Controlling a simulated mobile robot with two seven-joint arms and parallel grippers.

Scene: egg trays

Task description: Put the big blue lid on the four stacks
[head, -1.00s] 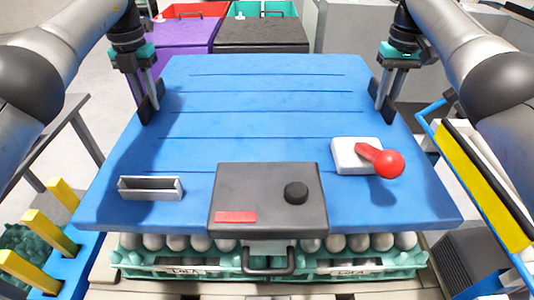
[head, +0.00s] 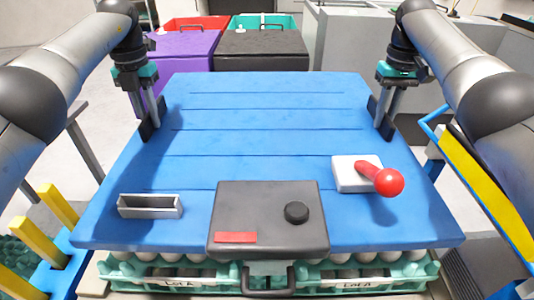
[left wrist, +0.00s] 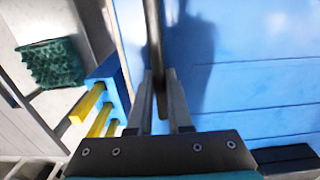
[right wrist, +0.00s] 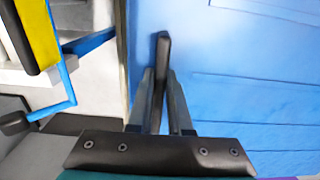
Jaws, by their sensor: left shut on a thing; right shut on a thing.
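The big blue lid (head: 265,140) lies level and fills the middle of the head view. My left gripper (head: 150,122) is shut on a black handle at the lid's left edge; this handle (left wrist: 155,45) also shows in the left wrist view. My right gripper (head: 382,120) is shut on the matching handle at the right edge, seen in the right wrist view (right wrist: 161,70). Green egg trays (head: 180,277) marked Lot A show under the lid's front edge, with a row of pale eggs (head: 370,258). The other stacks are hidden. I cannot tell whether the lid touches the eggs.
A black box (head: 268,205), a grey channel piece (head: 150,207) and a white block (head: 350,172) with a red-knobbed lever show over the lid's front. A blue rack with yellow posts (head: 40,245) stands left, a yellow-and-blue frame (head: 490,190) right. Purple (head: 180,45) and black (head: 262,42) boxes stand behind.

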